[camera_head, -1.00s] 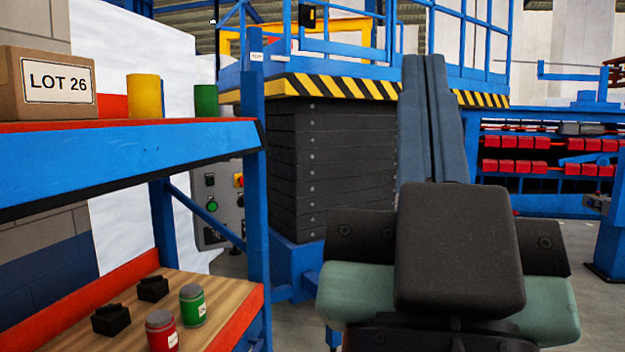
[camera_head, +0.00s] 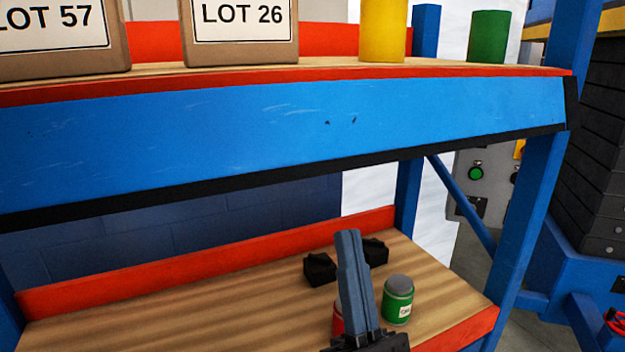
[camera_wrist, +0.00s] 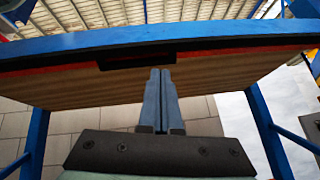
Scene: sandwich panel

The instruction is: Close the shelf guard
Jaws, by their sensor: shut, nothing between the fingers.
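The shelf guard (camera_head: 290,135) is a long blue panel with a black lower edge, across the front of the upper shelf. Its face leans, with a dark gap below its lower edge. In the wrist view its blue band (camera_wrist: 75,43) shows from below, along the top. My gripper (camera_head: 348,236) is shut and empty, pointing up in front of the lower shelf, below the guard's lower edge in the head view. In the wrist view the closed fingertips (camera_wrist: 160,72) overlap the wooden underside, near a dark bar (camera_wrist: 137,59). I cannot tell whether they touch anything.
Boxes marked LOT 57 (camera_head: 58,50) and LOT 26 (camera_head: 240,40), a yellow cup (camera_head: 382,32) and a green cup (camera_head: 487,36) stand on the upper shelf. Black blocks (camera_head: 320,268) and a green jar (camera_head: 398,300) are on the lower shelf. A blue post (camera_head: 530,210) stands right.

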